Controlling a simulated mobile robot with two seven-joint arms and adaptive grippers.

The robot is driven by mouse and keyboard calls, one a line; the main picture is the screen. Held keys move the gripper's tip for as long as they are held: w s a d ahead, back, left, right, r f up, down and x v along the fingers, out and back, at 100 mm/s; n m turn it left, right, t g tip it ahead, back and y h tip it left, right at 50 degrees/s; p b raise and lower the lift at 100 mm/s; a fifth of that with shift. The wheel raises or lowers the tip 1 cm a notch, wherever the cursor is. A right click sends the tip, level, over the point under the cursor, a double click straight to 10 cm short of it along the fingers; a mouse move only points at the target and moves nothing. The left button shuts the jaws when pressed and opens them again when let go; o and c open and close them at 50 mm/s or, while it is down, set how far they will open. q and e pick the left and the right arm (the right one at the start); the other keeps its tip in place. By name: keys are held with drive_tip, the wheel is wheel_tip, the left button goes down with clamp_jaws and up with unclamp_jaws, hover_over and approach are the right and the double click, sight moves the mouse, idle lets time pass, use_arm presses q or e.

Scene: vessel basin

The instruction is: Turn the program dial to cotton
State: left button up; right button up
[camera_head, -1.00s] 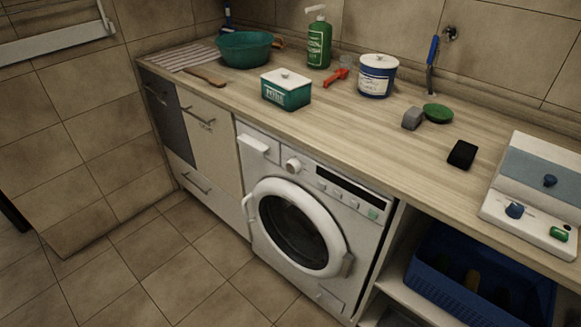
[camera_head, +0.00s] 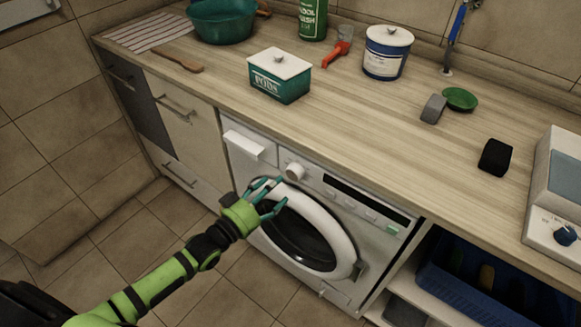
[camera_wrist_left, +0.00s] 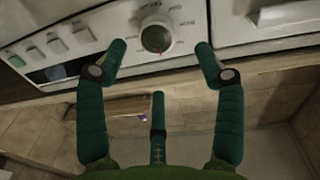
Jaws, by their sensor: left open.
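The program dial (camera_head: 294,171) is a round white knob on the washing machine's front panel, right of the detergent drawer (camera_head: 243,144). My left gripper (camera_head: 268,192) is open and empty, just below and left of the dial in the head view. In the left wrist view its green fingers (camera_wrist_left: 160,60) are spread, with the dial beyond and between the upper two tips, apart from them. My right gripper is not in view.
The round door (camera_head: 305,235) of the washing machine lies below the panel. The wooden counter (camera_head: 330,130) above holds a pods box (camera_head: 280,82), a blue tub (camera_head: 385,55) and a black sponge (camera_head: 495,156). A blue crate (camera_head: 480,285) sits on a shelf at right.

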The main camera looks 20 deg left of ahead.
sight(291, 174)
use_arm(q)
drive_tip(key=x, duration=0.5)
drive_tip(key=shift+s, duration=0.1)
drive_tip(key=shift+w+d, duration=0.15)
drive_tip(key=shift+w, duration=0.2)
drive_tip(key=shift+w+d, duration=0.1)
drive_tip(key=shift+w, duration=0.05)
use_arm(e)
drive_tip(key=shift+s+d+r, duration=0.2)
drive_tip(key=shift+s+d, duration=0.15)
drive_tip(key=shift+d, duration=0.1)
use_arm(q)
drive_tip(key=c, duration=1.1)
drive_tip(key=shift+c, duration=0.3)
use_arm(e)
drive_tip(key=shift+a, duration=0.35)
